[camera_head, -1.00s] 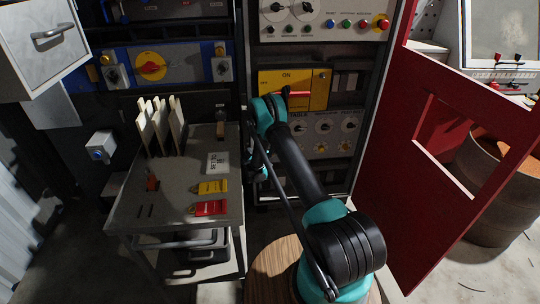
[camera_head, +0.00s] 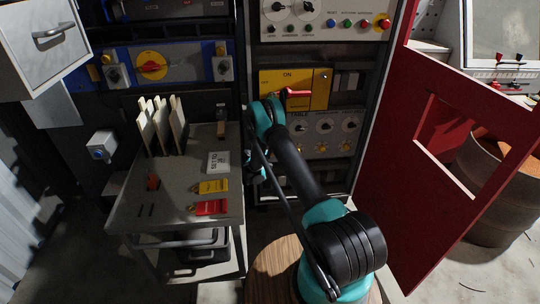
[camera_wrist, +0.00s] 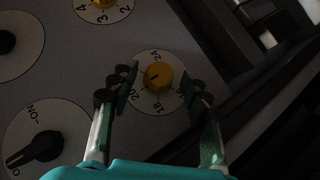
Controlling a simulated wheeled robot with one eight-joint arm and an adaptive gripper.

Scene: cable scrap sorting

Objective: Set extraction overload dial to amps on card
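A dial with a yellow knob (camera_wrist: 158,77) on a round white scale fills the middle of the wrist view. Numbers such as 16, 18, 20 and 24 are printed around it; its dark pointer mark faces roughly left. My gripper (camera_wrist: 158,90) is open, its two dark-tipped fingers on either side of the knob. Whether they touch it I cannot tell. In the head view my arm hides the gripper and part of the dial panel (camera_head: 335,137). A white card (camera_head: 218,162) reading "SET TO" lies on the grey cart; its number is too small to read surely.
Another yellow dial (camera_wrist: 103,4) and a black ON switch (camera_wrist: 42,147) sit near the gripper. A yellow switch plate with red handle (camera_head: 307,89) is above the panel. A red cabinet door (camera_head: 385,170) stands open right; the cart (camera_head: 172,205) holds yellow and red tags.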

